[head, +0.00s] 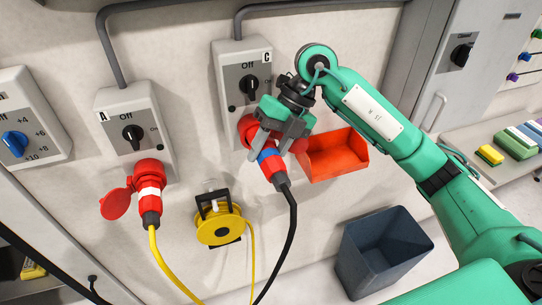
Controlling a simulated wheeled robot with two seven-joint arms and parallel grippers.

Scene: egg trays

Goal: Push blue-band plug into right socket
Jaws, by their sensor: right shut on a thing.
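The blue-band plug (270,159) is red with a blue ring and a black cable hanging down. My right gripper (269,142) is shut on it, just below the right switch box C (231,83). The right socket (248,128) is red and sits under that box. The plug's upper end meets the socket area, but the gripper hides how deep it sits. The switch on box C points to Off. My left gripper is not in view.
Box A (119,110) at left has a white-band plug (150,201) with a yellow cable in its red socket. A yellow cable reel (221,227) hangs between. An orange-red bin (338,158) is close right of my gripper. A dark bin (372,262) stands below.

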